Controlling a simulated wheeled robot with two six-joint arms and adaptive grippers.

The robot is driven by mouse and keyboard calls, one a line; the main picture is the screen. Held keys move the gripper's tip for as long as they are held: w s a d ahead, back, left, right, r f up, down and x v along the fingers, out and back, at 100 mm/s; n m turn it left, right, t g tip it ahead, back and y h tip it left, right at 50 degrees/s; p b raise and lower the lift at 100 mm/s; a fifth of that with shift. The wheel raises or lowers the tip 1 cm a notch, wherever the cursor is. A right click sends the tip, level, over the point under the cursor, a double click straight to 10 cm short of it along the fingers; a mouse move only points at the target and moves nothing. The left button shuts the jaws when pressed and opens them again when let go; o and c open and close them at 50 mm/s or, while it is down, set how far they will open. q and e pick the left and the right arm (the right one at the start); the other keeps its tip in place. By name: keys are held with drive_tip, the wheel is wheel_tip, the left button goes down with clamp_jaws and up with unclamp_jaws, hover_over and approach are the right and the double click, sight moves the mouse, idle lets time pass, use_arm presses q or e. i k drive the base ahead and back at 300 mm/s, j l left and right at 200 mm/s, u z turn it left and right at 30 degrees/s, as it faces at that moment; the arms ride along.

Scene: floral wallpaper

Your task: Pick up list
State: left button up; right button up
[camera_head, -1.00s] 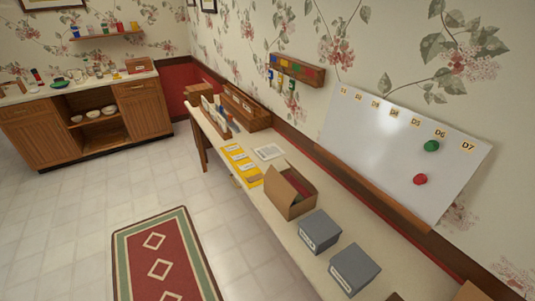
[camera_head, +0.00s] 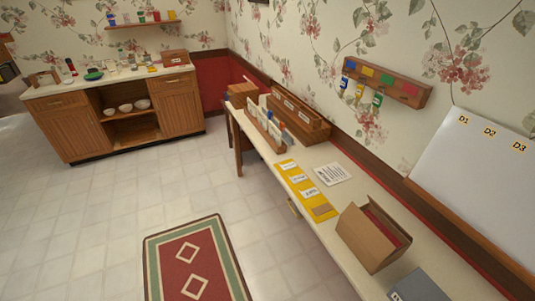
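A white sheet with lines of print (camera_head: 332,173), which looks like the list, lies flat on the long table (camera_head: 340,261) along the right wall. It lies right of a yellow strip with white labels (camera_head: 305,188) and beyond an open cardboard box (camera_head: 372,236). Its text is too small to read. Neither of my grippers shows in the head view.
A wooden rack with upright cards (camera_head: 265,126) and a wooden organiser (camera_head: 297,115) stand farther along the table. A grey box (camera_head: 420,286) is at the near end. A wooden cabinet (camera_head: 120,115) stands at the back left. The tiled floor around the red rug (camera_head: 195,262) is clear.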

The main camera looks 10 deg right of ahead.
sight(333, 173)
drive_tip(key=i+j, duration=0.15)
drive_tip(key=i, duration=0.35)
drive_tip(key=i+j+u, duration=0.15)
drive_tip(key=i, duration=0.35)
drive_tip(key=i+j, duration=0.15)
drive_tip(key=i, duration=0.4)
drive_tip(key=i+z, duration=0.25)
drive_tip(key=z, duration=0.2)
drive_tip(key=i+j+z, duration=0.1)
drive_tip(key=i+z, duration=0.15)
drive_tip(key=z, duration=0.2)
drive_tip(key=i+j+z, duration=0.2)
drive_tip(key=z, duration=0.25)
drive_tip(key=i+j+z, duration=0.15)
drive_tip(key=z, duration=0.3)
drive_tip(key=i+j+z, duration=0.15)
drive_tip(key=j+z, duration=0.3)
